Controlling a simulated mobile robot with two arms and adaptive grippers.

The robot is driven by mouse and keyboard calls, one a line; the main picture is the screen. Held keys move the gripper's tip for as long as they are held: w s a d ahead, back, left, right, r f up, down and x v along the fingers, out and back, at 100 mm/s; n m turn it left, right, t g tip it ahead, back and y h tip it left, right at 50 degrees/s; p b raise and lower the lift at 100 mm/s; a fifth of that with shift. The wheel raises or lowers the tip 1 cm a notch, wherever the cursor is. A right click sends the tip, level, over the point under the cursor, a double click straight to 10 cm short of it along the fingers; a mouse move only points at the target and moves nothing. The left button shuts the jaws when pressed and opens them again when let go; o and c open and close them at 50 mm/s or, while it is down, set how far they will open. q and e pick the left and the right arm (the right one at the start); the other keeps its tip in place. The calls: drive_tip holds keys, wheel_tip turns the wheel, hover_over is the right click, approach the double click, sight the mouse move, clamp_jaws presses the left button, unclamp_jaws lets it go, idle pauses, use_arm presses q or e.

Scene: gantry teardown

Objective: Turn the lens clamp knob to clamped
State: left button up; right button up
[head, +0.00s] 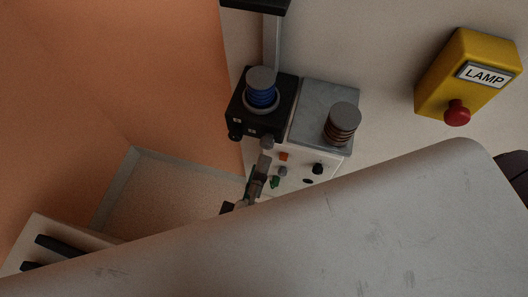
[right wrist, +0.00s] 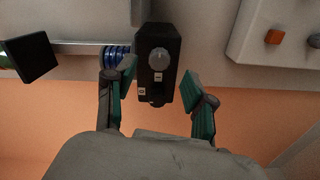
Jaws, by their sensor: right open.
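The lens clamp knob is a round grey knob (right wrist: 160,60) on the face of a black block (right wrist: 170,84) in the right wrist view. Two small white labels sit beside it; I cannot read its setting. In the head view the right gripper (head: 258,178) is small and partly hidden by my arm. My left gripper is not in view.
A grey box with a copper-ringed cylinder (head: 342,122) stands right of the black block, above a white panel (head: 325,166) with several small knobs. A yellow LAMP box (head: 467,75) with a red button is on the wall. An orange wall (head: 110,70) bounds the left.

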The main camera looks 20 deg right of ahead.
drive_tip(key=v, duration=0.3)
idle(0.5)
wheel_tip(320, 180, down, 20)
drive_tip(key=w+n+g+y, duration=0.2)
drive_tip(key=n+g+y, duration=0.1)
drive_tip(key=n+y, duration=0.2)
drive_tip(key=s+d+f+g+y, duration=0.1)
drive_tip(key=s+d+f+g, duration=0.2)
drive_tip(key=f, duration=0.6)
drive_tip(key=s+d+f+g, duration=0.3)
drive_tip(key=f, duration=0.6)
drive_tip(key=s+d+f+m+g+y, duration=0.4)
drive_tip(key=s+d+f+m, duration=0.7)
drive_tip(key=s+f, duration=0.4)
drive_tip(key=shift+d+g, duration=0.5)
drive_tip(key=shift+d, duration=0.1)
